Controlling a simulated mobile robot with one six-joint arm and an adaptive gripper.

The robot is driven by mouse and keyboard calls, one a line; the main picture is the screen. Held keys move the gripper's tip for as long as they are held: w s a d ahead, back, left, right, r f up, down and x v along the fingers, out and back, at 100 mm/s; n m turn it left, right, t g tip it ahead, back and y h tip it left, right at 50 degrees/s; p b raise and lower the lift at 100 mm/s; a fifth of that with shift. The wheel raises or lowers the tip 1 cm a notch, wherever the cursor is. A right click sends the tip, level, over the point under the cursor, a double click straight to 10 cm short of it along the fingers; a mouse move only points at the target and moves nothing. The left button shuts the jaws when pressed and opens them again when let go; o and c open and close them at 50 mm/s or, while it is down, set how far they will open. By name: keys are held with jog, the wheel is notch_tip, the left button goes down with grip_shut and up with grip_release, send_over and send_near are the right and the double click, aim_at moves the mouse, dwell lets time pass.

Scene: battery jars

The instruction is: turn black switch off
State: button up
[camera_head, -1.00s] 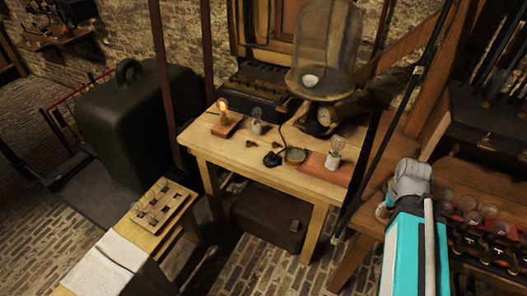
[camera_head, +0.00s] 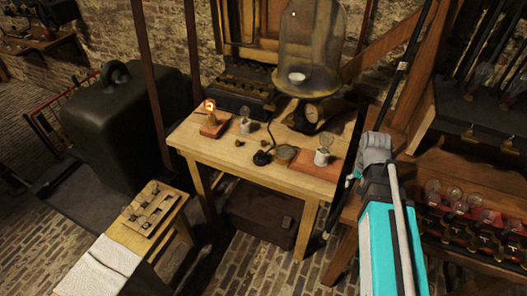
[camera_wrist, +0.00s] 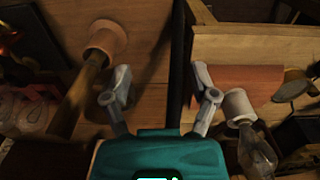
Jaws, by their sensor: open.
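A small round black piece (camera_head: 261,157) with a dark cord rising from it sits on the wooden table (camera_head: 228,160) in the head view. It looks like the black switch, but its on or off position is too small to tell. A lit bulb (camera_head: 209,107) stands on a red-brown block at the table's left. My gripper (camera_wrist: 160,97) is open and empty in the wrist view, its fingers spread wide. It is at the table's right side, apart from the black piece.
A brass disc (camera_head: 285,153) lies beside the black piece. A glass dome (camera_head: 311,45) stands behind. Wooden shelves with bulbs (camera_head: 455,200) are at right.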

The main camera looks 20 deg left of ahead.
jog(key=w+a+r+m+p, duration=0.1)
jog(key=w+a+r, duration=0.1)
jog(key=w+a, duration=0.5)
jog(key=w+a+r+p, duration=0.1)
jog(key=w+a+p, duration=0.15)
jog(key=a, duration=0.85)
notch_tip(320, 180, up, 2)
jog(key=m+p, duration=0.1)
jog(key=m, duration=0.1)
send_over(261, 152)
jog(key=shift+a, duration=0.15)
jog(key=shift+f, duration=0.1)
notch_tip(261, 152, down, 14)
jog(key=b, duration=1.3)
jog(key=shift+r+b, duration=0.2)
jog(key=shift+b, duration=0.1)
